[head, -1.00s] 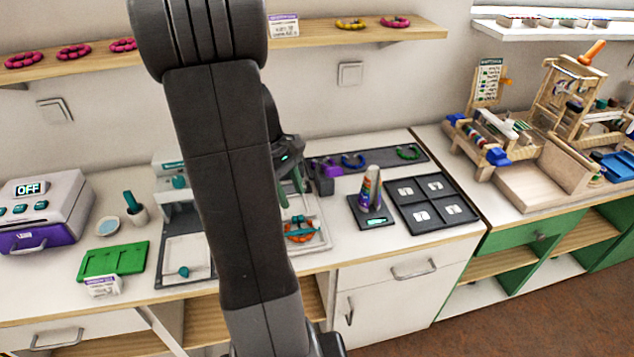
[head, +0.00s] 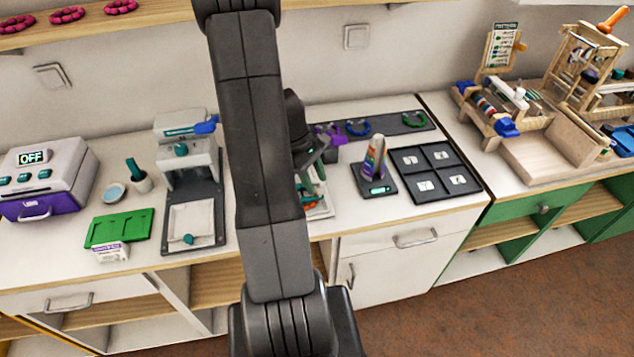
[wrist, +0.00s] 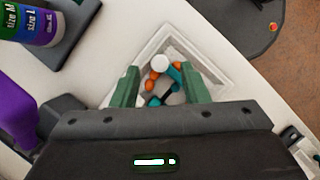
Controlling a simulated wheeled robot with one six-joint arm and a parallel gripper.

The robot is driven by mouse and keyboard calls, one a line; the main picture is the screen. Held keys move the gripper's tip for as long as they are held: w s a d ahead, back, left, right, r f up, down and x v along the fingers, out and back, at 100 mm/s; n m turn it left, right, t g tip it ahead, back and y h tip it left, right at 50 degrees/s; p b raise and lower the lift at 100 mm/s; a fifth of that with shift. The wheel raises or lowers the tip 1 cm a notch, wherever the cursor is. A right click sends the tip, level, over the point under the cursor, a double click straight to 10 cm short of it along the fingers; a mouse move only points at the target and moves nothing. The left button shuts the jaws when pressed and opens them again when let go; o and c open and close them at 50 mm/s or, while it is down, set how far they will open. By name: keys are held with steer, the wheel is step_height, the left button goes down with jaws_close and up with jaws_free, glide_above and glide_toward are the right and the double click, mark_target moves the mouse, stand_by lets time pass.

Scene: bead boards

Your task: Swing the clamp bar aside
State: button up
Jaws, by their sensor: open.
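A white square tray (wrist: 208,47) lies below my gripper in the wrist view. In it are orange beads (wrist: 151,84), a white round knob (wrist: 160,63) and a teal bar-like piece (wrist: 174,74), which looks like the clamp bar. The fingers cover part of these. My gripper (wrist: 160,73) has its two green fingers apart, one on each side of the beads and teal piece. Whether they touch anything is unclear. In the head view the tray (head: 322,211) is partly hidden by my arm, with my gripper (head: 314,168) low over it.
A cone stand (head: 374,165) with coloured bands and a dark four-square board (head: 435,172) stand right of the tray. A white press (head: 187,153) stands to the left. A dark strip with coloured rings (head: 385,128) lies behind.

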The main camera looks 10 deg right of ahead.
steer(key=shift+x, duration=1.05)
jaws_close()
